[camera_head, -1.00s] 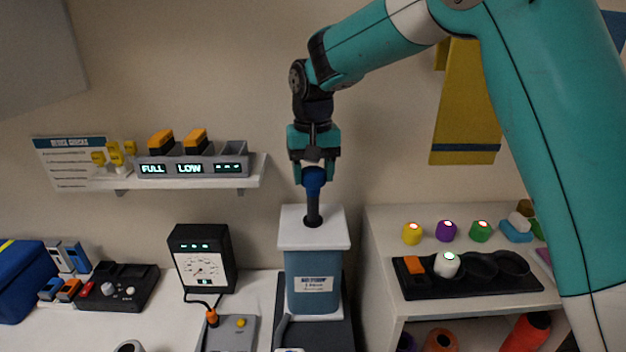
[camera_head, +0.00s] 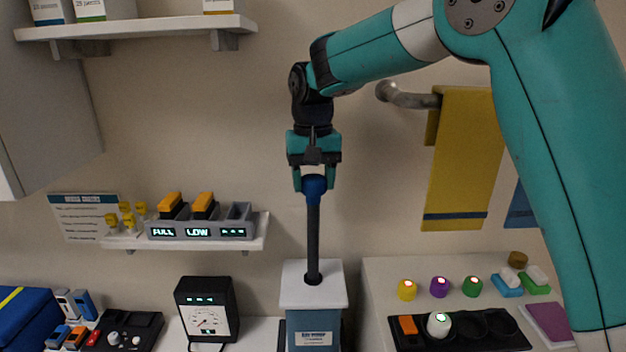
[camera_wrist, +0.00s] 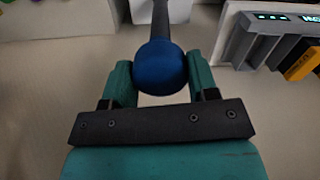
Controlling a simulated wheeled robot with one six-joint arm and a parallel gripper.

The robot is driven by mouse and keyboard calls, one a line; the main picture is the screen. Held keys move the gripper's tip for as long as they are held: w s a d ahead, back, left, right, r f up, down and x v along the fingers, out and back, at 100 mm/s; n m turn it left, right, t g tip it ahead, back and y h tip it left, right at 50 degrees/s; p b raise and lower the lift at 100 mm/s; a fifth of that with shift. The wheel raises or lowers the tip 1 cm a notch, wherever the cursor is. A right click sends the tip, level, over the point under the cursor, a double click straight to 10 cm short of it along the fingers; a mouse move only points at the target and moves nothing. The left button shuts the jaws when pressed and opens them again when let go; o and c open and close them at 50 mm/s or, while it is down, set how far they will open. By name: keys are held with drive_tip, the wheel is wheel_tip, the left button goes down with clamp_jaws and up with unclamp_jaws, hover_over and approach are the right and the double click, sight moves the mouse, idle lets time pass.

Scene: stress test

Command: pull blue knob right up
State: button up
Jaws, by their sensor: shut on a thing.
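The blue knob (camera_head: 314,188) tops a dark upright rod (camera_head: 313,240). The rod stands far out of the white lid (camera_head: 313,295) of a blue container (camera_head: 313,330). My gripper (camera_head: 314,180) is above the container and shut on the blue knob, pointing down. In the wrist view the blue knob (camera_wrist: 160,67) sits between my two teal fingers, with the rod running away from it. The container's lower part is cut off by the picture's bottom edge.
A shelf (camera_head: 130,240) with a charger (camera_head: 200,228) is on the wall to the left. A black gauge box (camera_head: 207,308) stands left of the container. A white cabinet (camera_head: 385,275) with coloured knobs is to the right. A yellow towel (camera_head: 462,160) hangs behind my arm.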

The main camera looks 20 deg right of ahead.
sight(313, 177)
drive_tip(key=o, duration=1.2)
drive_tip(key=shift+r, duration=0.45)
drive_tip(key=shift+o, duration=0.4)
drive_tip(key=shift+w+f, duration=0.1)
drive_tip(key=shift+f, duration=0.05)
wheel_tip(313, 177, up, 18)
drive_tip(key=b, duration=0.2)
drive_tip(key=shift+f, duration=0.25)
drive_tip(key=shift+f, duration=0.1)
